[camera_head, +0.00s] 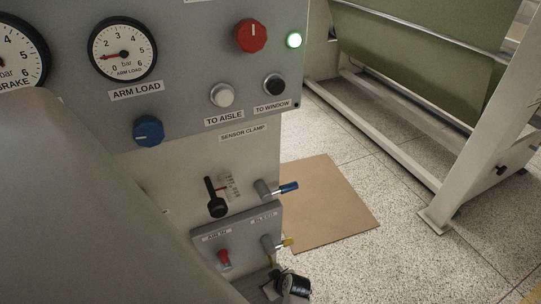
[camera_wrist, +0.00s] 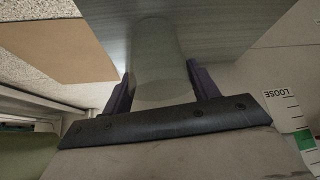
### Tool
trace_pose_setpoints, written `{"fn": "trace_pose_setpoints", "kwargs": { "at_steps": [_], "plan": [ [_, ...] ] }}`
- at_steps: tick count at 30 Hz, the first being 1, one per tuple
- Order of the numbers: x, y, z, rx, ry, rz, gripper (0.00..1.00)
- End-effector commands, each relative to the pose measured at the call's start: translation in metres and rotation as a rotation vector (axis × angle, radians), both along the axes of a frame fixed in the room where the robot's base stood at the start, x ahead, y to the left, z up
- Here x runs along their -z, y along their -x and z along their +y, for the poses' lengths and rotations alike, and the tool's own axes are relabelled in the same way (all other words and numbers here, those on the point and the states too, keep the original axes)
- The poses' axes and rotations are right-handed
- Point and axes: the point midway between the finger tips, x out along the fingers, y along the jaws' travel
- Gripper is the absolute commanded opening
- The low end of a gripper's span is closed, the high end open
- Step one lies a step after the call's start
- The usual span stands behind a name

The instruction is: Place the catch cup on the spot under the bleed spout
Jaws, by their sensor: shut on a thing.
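In the wrist view, my gripper (camera_wrist: 163,88) has its two dark fingers either side of a pale, see-through cylinder, which looks like the catch cup (camera_wrist: 158,68). The gripper is shut on it. A brushed grey metal surface (camera_wrist: 215,25) shows beyond the cup; I cannot tell whether they touch. In the head view, the grey panel labelled BLEED (camera_head: 264,218) has a fitting with a yellow lever (camera_head: 287,243) low on the machine. The spot under the spout is not clearly visible. Neither the cup nor my fingertips can be made out in the head view.
A black round part (camera_head: 293,285) sits below the bleed fitting. A blue-handled valve (camera_head: 288,188) and a red knob (camera_head: 224,259) stick out nearby. A brown board (camera_head: 325,205) lies on the speckled floor. A white frame (camera_head: 480,135) with green sheet stands right.

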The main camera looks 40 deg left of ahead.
Motion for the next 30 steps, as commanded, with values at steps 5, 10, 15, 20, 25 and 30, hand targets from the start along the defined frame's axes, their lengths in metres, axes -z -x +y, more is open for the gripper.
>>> {"fn": "trace_pose_setpoints", "kwargs": {
  "at_steps": [5,10,15,20,25,30],
  "plan": [
    [-0.001,0.0,0.0,0.001,0.0,-0.001,0.38],
    [0.004,0.0,0.0,0.001,0.0,-0.001,0.38],
    [0.002,0.0,0.0,0.001,0.0,-0.001,0.8],
    [0.002,0.0,0.0,0.001,0.0,-0.001,0.81],
    [0.0,0.0,0.0,0.001,0.0,-0.001,0.81],
    [-0.01,-0.001,0.002,0.001,0.0,-0.001,0.81]
  ]
}}
